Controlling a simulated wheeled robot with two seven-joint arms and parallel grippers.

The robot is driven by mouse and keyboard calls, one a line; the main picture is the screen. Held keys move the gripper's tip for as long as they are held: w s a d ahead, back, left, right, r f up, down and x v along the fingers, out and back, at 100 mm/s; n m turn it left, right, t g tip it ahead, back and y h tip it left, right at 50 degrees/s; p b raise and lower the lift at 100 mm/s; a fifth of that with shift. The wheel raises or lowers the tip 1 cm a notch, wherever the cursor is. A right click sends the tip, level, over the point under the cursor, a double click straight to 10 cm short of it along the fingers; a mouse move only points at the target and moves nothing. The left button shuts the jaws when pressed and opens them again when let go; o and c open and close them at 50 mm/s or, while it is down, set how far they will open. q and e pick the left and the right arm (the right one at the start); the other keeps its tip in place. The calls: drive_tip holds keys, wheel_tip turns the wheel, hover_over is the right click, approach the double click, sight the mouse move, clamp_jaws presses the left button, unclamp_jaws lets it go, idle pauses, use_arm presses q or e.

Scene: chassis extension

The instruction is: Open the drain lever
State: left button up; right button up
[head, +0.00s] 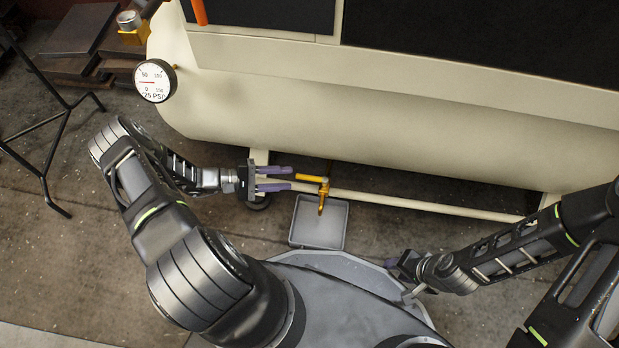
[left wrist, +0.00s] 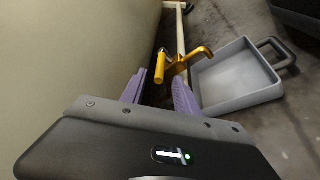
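The drain lever (head: 311,178) is a yellow handle on a brass-coloured valve (head: 323,194) under the beige tank (head: 390,110). It also shows in the left wrist view (left wrist: 160,67), just beyond my fingertips. My left gripper (head: 291,178) has its purple fingers apart, with the near end of the lever close to the gap between the tips. I see nothing held between them, and contact with the lever cannot be told. My right gripper (head: 393,270) is low at the right, away from the lever; its fingers are too small and dark to read.
A grey tray (head: 318,243) lies on the floor below the valve; its dark handle (left wrist: 277,52) shows in the left wrist view. A beige rail (head: 430,206) runs along the tank's underside. A pressure gauge (head: 154,81) and a black stand (head: 45,150) are at the left.

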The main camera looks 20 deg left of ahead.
sight(305, 177)
use_arm(q)
drive_tip(key=b+x, duration=0.2)
drive_tip(key=x, duration=0.5)
drive_tip(key=shift+s+f, duration=0.1)
drive_tip(key=shift+f, duration=0.05)
drive_tip(key=shift+w+d, duration=0.3)
drive_tip(key=shift+d, duration=0.05)
clamp_jaws()
idle(1.1)
